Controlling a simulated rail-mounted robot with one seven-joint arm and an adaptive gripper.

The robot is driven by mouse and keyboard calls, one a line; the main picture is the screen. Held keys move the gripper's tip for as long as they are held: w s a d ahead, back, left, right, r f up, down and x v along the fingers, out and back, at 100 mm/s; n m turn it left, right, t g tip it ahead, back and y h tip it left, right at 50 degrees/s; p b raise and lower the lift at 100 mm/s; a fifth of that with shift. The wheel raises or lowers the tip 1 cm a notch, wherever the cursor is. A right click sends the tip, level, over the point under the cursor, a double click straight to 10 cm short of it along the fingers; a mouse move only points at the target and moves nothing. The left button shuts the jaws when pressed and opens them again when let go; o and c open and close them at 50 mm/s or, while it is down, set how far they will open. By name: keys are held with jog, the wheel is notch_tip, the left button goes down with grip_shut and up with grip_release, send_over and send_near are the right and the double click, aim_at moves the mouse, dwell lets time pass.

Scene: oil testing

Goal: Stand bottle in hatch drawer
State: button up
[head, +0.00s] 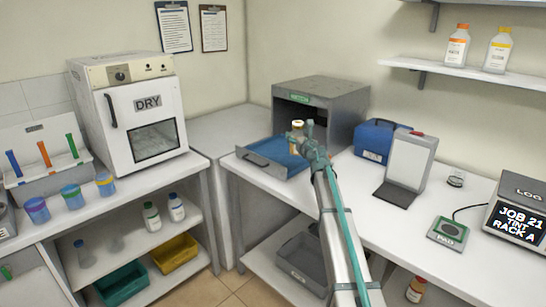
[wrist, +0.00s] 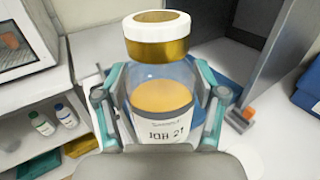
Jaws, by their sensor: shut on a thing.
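My gripper (head: 306,138) is shut on a small clear bottle with amber contents and a white-and-gold cap. In the head view the bottle (head: 297,129) is partly hidden by my gripper. In the wrist view the bottle (wrist: 162,98) stands upright between the two fingers, its label reading something like "JOB 21". The grey hatch (head: 345,103) with a green label has its blue drawer (head: 262,150) pulled out. The bottle is over or in the drawer's right part; I cannot tell whether its base touches the floor of the drawer.
A blue box (head: 375,140) and an upright grey-white panel (head: 408,160) stand right of the hatch. A DRY oven (head: 130,115) stands left.

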jog(key=shift+w+a+f+b, duration=0.4)
jog(key=shift+w+f, duration=1.7)
jog(key=shift+w, duration=0.3)
jog(key=shift+w+a+f+b, duration=0.35)
jog(key=shift+w+a+f, duration=0.05)
jog(key=shift+w+f, duration=1.85)
jog(key=shift+w+a+f+b, duration=0.4)
jog(key=shift+w+f, duration=1.6)
jog(key=shift+w, duration=0.5)
jog(key=shift+f, duration=0.1)
jog(key=o, duration=1.7)
jog(key=s, duration=0.4)
jog(key=s+d+b, duration=0.1)
jog(key=s, duration=0.3)
jog(key=s+d, duration=0.1)
jog(key=s, duration=0.3)
jog(key=shift+d, duration=0.1)
jog(key=shift+b, duration=0.3)
